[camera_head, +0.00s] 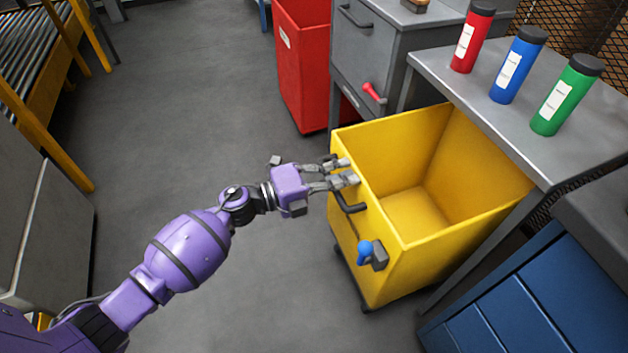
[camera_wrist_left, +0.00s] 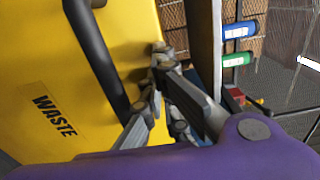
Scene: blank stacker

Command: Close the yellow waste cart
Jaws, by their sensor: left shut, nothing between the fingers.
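The yellow waste cart (camera_head: 453,243) stands on casters partly under the grey table, its open top showing an empty inside. Its front carries a black bar handle (camera_head: 349,205) and a blue-knobbed lever (camera_head: 366,250). My left gripper (camera_head: 350,170) is shut and empty at the cart's front rim, near the handle's far end; whether it touches cannot be told. In the left wrist view the yellow front (camera_wrist_left: 40,60) with a WASTE label (camera_wrist_left: 54,117) and the black handle (camera_wrist_left: 96,55) lie beside the shut fingers (camera_wrist_left: 158,62). My right gripper is out of view.
Red, blue and green bottles (camera_head: 518,65) stand on the grey table (camera_head: 440,65). A red bin (camera_head: 303,70) and a grey cabinet (camera_head: 357,50) are behind the cart. Blue drawers (camera_head: 520,315) are at the lower right. The floor (camera_head: 190,110) left of the cart is clear.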

